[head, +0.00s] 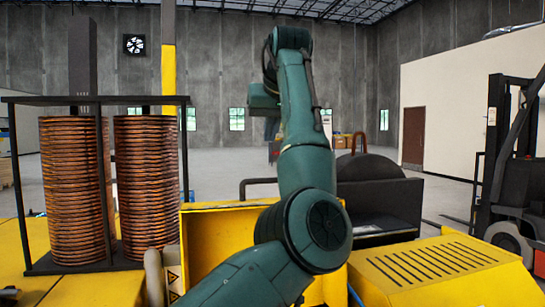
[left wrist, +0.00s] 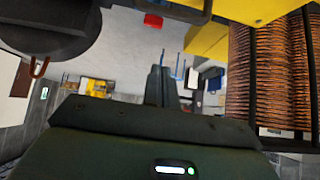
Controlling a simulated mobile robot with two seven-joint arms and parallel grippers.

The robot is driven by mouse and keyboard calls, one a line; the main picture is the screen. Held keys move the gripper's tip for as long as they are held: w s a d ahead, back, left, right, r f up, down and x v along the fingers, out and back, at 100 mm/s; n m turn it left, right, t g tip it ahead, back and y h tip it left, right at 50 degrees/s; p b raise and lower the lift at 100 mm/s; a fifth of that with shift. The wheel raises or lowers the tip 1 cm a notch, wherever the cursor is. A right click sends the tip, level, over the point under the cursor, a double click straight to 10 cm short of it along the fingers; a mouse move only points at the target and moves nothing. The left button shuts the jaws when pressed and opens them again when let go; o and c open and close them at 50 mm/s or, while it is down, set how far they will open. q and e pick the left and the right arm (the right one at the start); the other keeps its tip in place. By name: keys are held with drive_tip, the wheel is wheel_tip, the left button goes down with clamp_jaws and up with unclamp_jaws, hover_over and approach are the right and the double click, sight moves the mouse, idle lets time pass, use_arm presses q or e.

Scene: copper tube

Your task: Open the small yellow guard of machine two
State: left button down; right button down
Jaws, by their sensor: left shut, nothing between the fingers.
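An upright yellow panel (head: 215,240) with a worn top edge stands at the centre of the head view, partly hidden by my left arm. A slotted yellow cover (head: 440,268) lies sloped at the lower right. I cannot tell for sure which is the small guard of machine two. My left gripper (head: 271,128) hangs high above the machine, partly hidden behind my own arm, apart from both yellow parts. In the left wrist view its two dark fingers (left wrist: 161,72) are together and empty. My right gripper is not in view.
Two copper tube coils (head: 75,190) stand in a black frame at the left. A black drum (head: 370,167) with a copper tube end sits behind the panel, and shows in the left wrist view (left wrist: 45,25). A forklift (head: 510,190) stands far right. Open floor lies beyond.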

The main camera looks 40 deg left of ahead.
use_arm(q)
drive_tip(key=a+f, duration=0.1)
drive_tip(key=f, duration=0.1)
drive_tip(key=w+a+f+p, duration=0.1)
drive_tip(key=f, duration=0.2)
drive_tip(key=w+a+f, duration=0.1)
drive_tip(key=f, duration=0.2)
drive_tip(key=shift+w+a+f, duration=0.1)
drive_tip(key=shift+w+a, duration=0.05)
drive_tip(key=shift+w, duration=0.05)
drive_tip(key=shift+s+d+f+p, duration=0.3)
drive_tip(key=shift+s+d, duration=0.05)
drive_tip(key=shift+s, duration=0.05)
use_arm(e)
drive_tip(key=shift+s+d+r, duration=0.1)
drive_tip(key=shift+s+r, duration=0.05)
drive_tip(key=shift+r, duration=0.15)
use_arm(q)
drive_tip(key=shift+f, duration=0.1)
